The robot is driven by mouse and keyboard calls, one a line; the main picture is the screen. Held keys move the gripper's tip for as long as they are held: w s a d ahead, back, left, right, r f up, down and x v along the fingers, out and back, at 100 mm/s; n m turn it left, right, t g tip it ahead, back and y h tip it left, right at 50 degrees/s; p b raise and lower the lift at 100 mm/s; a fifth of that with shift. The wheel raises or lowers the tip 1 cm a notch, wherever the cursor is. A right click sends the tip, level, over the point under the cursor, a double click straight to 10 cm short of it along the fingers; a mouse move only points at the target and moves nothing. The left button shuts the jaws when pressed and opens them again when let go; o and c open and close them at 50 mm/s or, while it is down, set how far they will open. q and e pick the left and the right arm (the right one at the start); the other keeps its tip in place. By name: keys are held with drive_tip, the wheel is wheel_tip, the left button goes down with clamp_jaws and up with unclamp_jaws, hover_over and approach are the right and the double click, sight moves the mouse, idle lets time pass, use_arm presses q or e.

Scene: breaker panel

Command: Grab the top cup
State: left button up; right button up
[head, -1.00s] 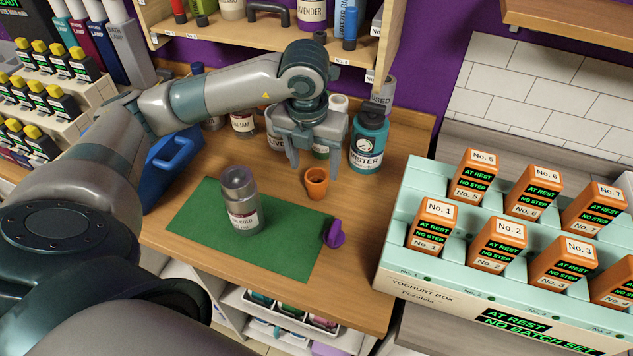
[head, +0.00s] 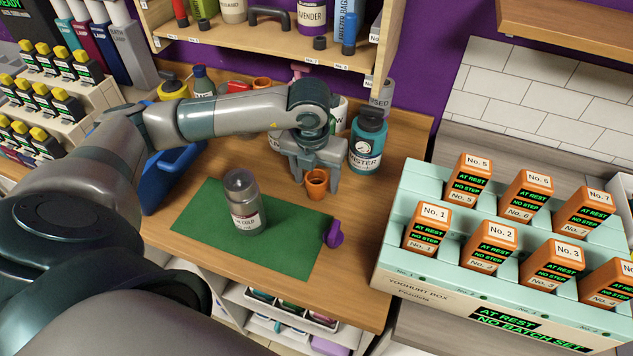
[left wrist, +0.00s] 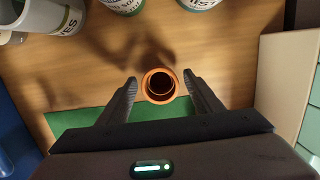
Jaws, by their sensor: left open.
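An orange cup (head: 316,183) stands upright on the wooden worktop, just behind the green mat. In the left wrist view the cup (left wrist: 159,85) shows from above, with a dark hollow inside a ring-like rim; I cannot tell whether several cups are stacked there. My left gripper (head: 315,182) is open and points down, with a finger on each side of the cup. In the left wrist view the left gripper (left wrist: 160,88) has its fingertips flanking the cup with gaps on both sides. My right gripper is not in view.
A glass jar (head: 243,205) stands on the green mat (head: 205,225), with a purple item (head: 334,233) at its right edge. A teal bottle (head: 367,145) stands close to the right of my gripper. A yoghurt box (head: 400,270) is at right, a shelf (head: 345,55) above.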

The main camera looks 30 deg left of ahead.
use_arm(q)
drive_tip(key=shift+f, duration=0.25)
drive_tip(key=c, duration=1.1)
drive_tip(key=shift+c, duration=0.2)
drive_tip(key=shift+r, duration=0.1)
